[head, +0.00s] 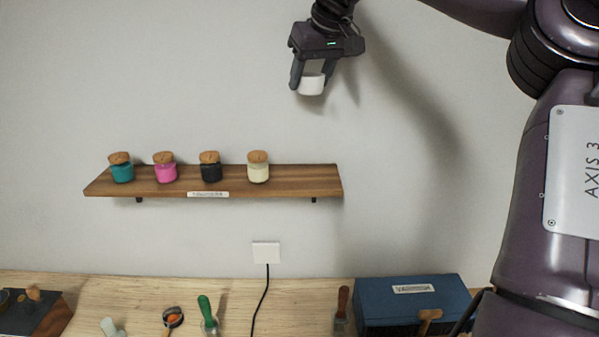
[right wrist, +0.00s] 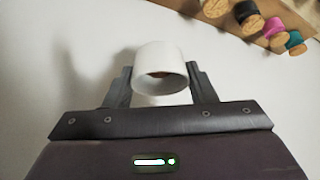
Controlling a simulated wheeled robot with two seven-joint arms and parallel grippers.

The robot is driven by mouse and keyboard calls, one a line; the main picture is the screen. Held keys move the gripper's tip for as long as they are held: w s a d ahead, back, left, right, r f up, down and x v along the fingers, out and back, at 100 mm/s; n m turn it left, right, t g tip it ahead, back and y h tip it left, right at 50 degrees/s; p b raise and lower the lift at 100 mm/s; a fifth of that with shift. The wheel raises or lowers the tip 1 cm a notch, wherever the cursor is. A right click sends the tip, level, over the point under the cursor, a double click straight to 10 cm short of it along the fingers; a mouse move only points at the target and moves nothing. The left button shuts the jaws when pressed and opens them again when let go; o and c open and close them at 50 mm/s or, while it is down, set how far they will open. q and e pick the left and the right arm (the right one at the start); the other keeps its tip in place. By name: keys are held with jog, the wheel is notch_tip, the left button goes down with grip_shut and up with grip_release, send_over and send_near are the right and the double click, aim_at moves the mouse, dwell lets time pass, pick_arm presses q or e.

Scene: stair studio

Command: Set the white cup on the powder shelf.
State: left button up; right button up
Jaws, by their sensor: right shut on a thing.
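The white cup (head: 312,85) is held in my right gripper (head: 311,82), high in front of the wall, above and to the right of the shelf's right half. In the right wrist view the cup (right wrist: 161,72) sits between the two fingers (right wrist: 161,85), its opening toward the camera and something brownish visible inside. The wooden wall shelf (head: 310,182) has a small label on its front edge, too small to read. Several corked jars stand on it: teal (head: 122,172), pink (head: 165,173), black (head: 211,172) and cream (head: 258,172). My left gripper is not in view.
The shelf's right end, beyond the cream jar, is bare. Below it, a wooden bench (head: 140,290) holds a blue box (head: 410,300), a green-handled tool (head: 207,312) and other small tools. A wall socket (head: 266,252) with a black cable is under the shelf.

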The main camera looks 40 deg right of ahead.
jog(key=shift+s+a+r, duration=0.15)
jog(key=shift+a, duration=0.1)
notch_tip(320, 180, down, 5)
jog(key=p, duration=0.3)
send_over(305, 175)
jog(key=s, duration=0.2)
notch_tip(305, 175, down, 10)
jog(key=shift+w+a, duration=0.1)
notch_tip(305, 175, down, 4)
jog(key=shift+f+p, duration=0.1)
jog(key=shift+p, duration=0.75)
jog(key=shift+f, duration=0.15)
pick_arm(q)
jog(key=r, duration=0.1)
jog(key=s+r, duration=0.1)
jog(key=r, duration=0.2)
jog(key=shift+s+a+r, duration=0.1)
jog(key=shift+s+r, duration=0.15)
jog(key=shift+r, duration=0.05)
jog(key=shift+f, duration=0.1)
pick_arm(e)
jog(key=o, duration=1)
